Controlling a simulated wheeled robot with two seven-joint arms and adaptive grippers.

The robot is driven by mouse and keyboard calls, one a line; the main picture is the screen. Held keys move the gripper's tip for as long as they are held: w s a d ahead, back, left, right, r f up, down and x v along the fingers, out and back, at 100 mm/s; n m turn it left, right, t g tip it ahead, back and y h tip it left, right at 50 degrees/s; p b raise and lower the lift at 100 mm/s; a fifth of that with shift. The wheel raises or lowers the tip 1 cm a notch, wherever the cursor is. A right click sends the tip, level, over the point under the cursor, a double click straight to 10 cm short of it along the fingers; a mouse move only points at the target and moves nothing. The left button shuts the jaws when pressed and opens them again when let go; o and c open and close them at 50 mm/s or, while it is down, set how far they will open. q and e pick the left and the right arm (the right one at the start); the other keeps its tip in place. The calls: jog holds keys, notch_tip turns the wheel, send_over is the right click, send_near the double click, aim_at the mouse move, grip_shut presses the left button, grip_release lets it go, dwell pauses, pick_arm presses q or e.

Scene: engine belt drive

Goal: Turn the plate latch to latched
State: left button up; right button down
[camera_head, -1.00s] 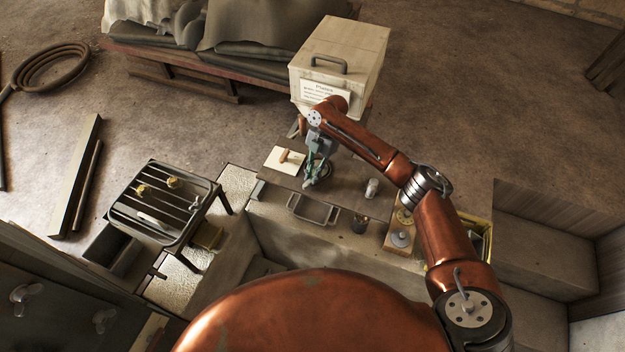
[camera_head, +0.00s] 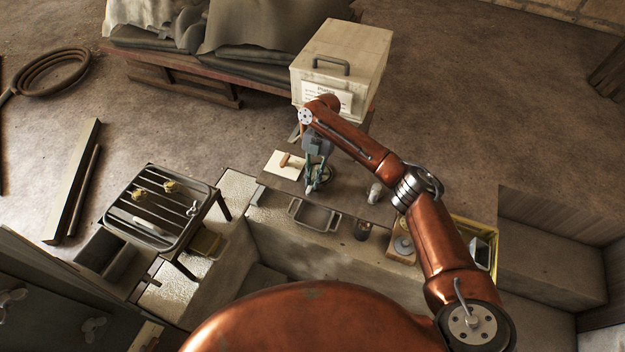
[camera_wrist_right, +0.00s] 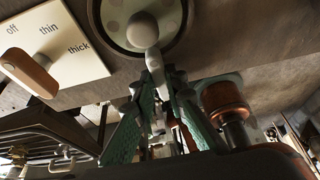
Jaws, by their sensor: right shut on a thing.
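A pale lever (camera_wrist_right: 150,55), which looks like the plate latch, sits on a round dark-rimmed plate (camera_wrist_right: 116,22) in the right wrist view. The lever's round hub is at the plate, and its arm points down between my fingers. My right gripper (camera_wrist_right: 156,98) is shut on the lever, with a teal finger on each side of it. In the head view the right gripper (camera_head: 313,184) is at the round plate (camera_head: 325,177) on the workbench, which it partly hides. I cannot read any latch marking. My left gripper is not in view.
A white panel (camera_wrist_right: 75,72) marked off, thin and thick carries a wooden knob (camera_wrist_right: 28,72), close beside the plate. A large plates box (camera_head: 342,60) stands behind. A tray (camera_head: 313,216), a dark cup (camera_head: 362,230) and a small pale object (camera_head: 374,193) are nearby.

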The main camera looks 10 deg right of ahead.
aim_at(312, 182)
jog(key=c, duration=2)
grip_release()
jog(key=shift+o, duration=0.3)
notch_tip(312, 182, up, 10)
jog(key=shift+a, duration=0.15)
